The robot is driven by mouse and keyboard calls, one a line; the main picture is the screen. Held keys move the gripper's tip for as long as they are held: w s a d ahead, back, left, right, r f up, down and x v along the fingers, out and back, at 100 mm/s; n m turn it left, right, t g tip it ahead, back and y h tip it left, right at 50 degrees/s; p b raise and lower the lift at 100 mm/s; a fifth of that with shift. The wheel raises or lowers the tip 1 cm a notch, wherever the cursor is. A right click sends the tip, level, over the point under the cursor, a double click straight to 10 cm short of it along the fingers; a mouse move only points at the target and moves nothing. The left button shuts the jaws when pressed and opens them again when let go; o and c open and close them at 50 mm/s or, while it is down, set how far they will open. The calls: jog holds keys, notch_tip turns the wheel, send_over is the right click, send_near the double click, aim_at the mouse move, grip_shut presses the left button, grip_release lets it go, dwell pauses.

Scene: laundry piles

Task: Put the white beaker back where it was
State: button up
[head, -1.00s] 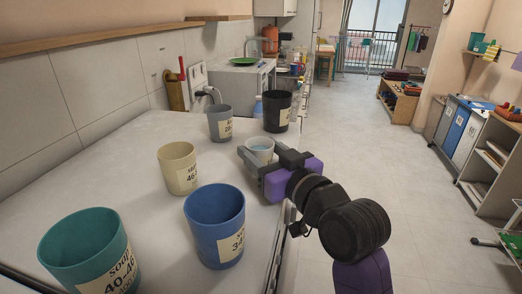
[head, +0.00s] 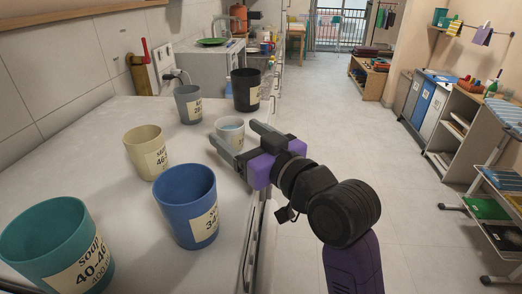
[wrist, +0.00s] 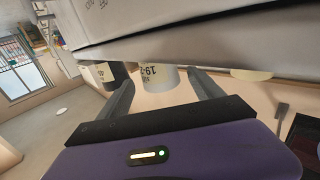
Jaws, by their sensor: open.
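The white beaker (head: 230,128), with a paper label, stands upright on the white counter (head: 105,120). In the wrist view the beaker (wrist: 158,79) shows upside down, just past and between my fingertips, with part of its label readable. My gripper (head: 232,132) is open, with its two grey fingers pointing at the beaker from the right side. The fingers look apart from the beaker, with a gap on each side in the wrist view. The beaker's lower part is partly hidden by a finger in the head view.
Grey (head: 188,104) and black (head: 246,89) beakers stand behind. Cream (head: 146,151), blue (head: 186,205) and teal (head: 57,246) beakers stand left and in front. The counter's right edge runs beneath my gripper. Open floor (head: 350,130) lies to the right.

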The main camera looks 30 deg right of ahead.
jog(key=s+d+p, duration=0.1)
jog(key=s+p, duration=0.4)
jog(key=s, duration=0.3)
jog(key=shift+s+d+p, duration=0.2)
jog(key=shift+s+p, duration=0.15)
jog(key=shift+s, duration=0.05)
dwell(0.3)
